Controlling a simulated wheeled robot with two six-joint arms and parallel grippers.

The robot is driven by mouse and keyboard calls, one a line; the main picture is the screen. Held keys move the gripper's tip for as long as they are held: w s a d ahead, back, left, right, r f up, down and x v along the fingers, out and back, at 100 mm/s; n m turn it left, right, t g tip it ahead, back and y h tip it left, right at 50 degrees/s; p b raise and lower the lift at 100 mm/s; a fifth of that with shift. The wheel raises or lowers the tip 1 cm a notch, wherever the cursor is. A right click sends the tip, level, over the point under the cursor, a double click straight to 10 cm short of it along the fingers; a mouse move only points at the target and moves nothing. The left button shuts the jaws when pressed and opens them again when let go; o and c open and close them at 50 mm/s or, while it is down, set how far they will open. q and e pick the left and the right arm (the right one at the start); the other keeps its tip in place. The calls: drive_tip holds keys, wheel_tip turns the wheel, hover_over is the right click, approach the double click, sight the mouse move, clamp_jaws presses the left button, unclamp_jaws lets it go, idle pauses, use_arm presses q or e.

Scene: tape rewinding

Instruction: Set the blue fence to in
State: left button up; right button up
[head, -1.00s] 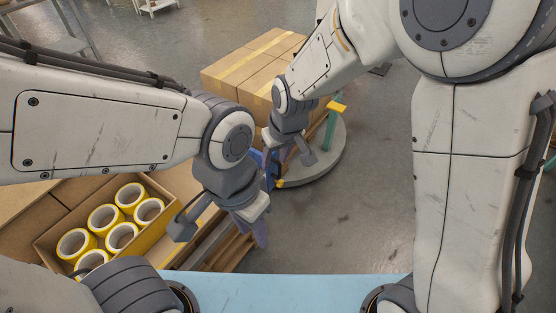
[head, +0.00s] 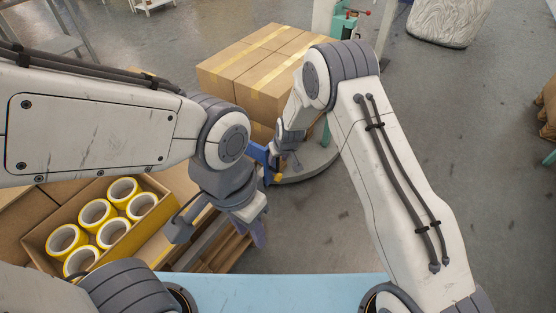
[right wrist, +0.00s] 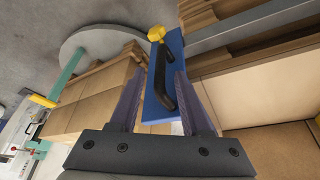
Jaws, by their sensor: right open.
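The blue fence (right wrist: 175,48) is a blue plate with a black handle (right wrist: 159,78) and a yellow knob (right wrist: 156,33). In the right wrist view it lies between the two spread fingers of my right gripper (right wrist: 158,85). Contact with the fingers cannot be told. In the head view the fence (head: 259,155) is partly hidden behind my arms, with my right gripper (head: 284,168) right beside it. My left gripper (head: 218,232) is open and empty, beside the open carton of tape rolls.
An open carton (head: 150,240) with several yellow-edged tape rolls (head: 96,214) stands at lower left. Stacked closed cartons (head: 265,65) sit on a round grey base (head: 318,163) behind the grippers.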

drive_tip(key=shift+x, duration=0.8)
clamp_jaws()
idle(0.9)
